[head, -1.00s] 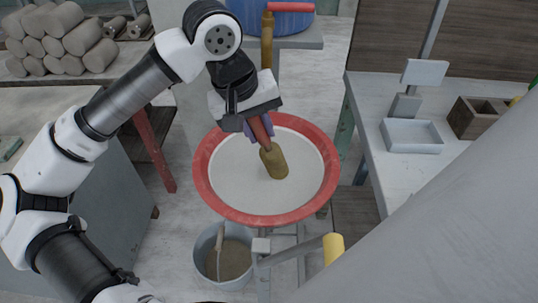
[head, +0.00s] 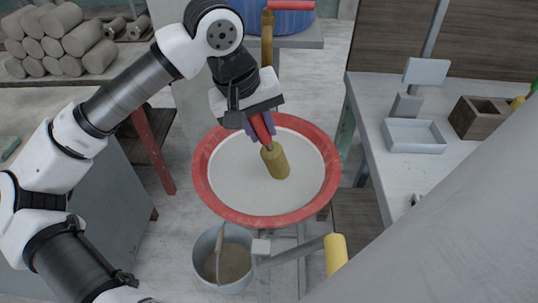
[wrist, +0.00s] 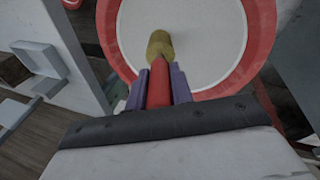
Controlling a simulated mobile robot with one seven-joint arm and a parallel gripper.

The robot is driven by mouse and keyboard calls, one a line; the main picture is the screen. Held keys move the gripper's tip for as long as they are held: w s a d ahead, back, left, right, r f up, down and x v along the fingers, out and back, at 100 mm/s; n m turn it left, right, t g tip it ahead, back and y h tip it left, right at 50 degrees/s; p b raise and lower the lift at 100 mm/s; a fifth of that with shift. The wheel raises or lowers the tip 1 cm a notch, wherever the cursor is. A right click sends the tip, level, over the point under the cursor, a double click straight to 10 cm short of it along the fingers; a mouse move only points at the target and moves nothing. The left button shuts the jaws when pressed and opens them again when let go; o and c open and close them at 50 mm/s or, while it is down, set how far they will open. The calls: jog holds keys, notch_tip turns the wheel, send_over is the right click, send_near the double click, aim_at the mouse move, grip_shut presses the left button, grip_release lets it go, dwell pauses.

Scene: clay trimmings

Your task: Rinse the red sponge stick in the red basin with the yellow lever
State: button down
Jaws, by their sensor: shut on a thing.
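My gripper (head: 260,127) is shut on the red handle of the sponge stick (head: 275,160). The stick has a yellow-brown sponge head that points down over the red basin (head: 203,184). In the wrist view the red handle (wrist: 160,90) sits between two purple fingers, with the sponge head beyond it. The basin has a wide red rim and a pale, whitish inside. I cannot tell whether the sponge touches the surface inside. The yellow lever (head: 335,254) is at the end of a grey bar in front of the basin, apart from my gripper.
A grey bucket (head: 201,246) stands on the floor below the basin. A table with a pale tray (head: 414,136) and a wooden box (head: 478,118) is at right. Clay rolls (head: 60,40) lie at back left. A blue tub (head: 270,20) and a tap stand behind.

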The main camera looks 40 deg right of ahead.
jog(key=shift+r, duration=0.1)
jog(key=shift+r+p, duration=2.5)
jog(key=shift+r, duration=2)
